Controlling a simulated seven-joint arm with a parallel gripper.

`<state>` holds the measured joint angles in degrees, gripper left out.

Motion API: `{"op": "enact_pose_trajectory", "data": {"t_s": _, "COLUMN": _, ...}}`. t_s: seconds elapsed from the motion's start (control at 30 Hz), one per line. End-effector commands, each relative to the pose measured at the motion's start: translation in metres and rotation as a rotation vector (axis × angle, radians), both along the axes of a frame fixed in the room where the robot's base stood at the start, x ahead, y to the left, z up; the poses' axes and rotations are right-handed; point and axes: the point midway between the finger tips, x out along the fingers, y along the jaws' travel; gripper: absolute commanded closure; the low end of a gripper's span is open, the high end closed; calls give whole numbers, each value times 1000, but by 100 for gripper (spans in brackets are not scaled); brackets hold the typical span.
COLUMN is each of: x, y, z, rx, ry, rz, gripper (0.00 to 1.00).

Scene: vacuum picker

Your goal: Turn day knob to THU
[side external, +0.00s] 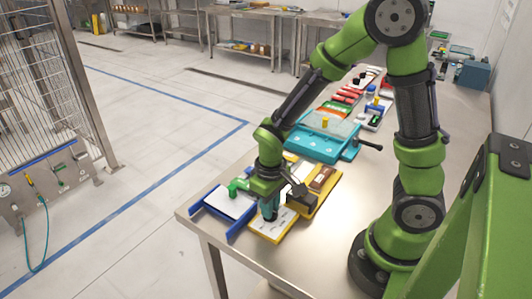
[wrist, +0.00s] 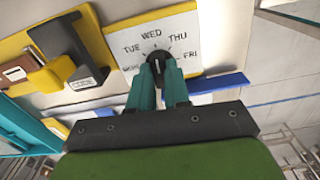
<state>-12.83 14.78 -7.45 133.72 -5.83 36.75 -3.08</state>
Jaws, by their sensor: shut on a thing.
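The day knob (wrist: 155,57) is a small dark dial on a white panel with a yellow border (wrist: 192,28). In the wrist view the labels TUE, WED, THU and FRI are readable around it, and one at lower left is partly covered. My gripper (wrist: 160,70) has its two teal fingers at the knob, one on each side, shut on it. The fingers hide the knob's lower part, and I cannot tell exactly which day its mark points at. In the side view my gripper (side external: 269,212) reaches down onto the panel (side external: 272,236), and the knob is hidden.
A yellow board (side external: 322,200) with dark and brown parts stands close beside the panel. A blue-edged tray (side external: 228,205) with a green part lies on the other side. A teal fixture (side external: 318,148) sits farther back. The table's front corner is bare.

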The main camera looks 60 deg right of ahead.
Motion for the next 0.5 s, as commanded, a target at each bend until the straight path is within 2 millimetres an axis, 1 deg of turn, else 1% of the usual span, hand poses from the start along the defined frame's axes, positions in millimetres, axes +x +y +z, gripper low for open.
{"op": "enact_pose_trajectory", "data": {"t_s": 0.2, "x": 1, "y": 0, "z": 1, "rx": 1, "ry": -1, "rz": -208, "gripper": 100}}
{"op": "enact_pose_trajectory", "data": {"t_s": 0.5, "x": 1, "y": 0, "z": 1, "rx": 2, "ry": -1, "rz": -470, "gripper": 100}}
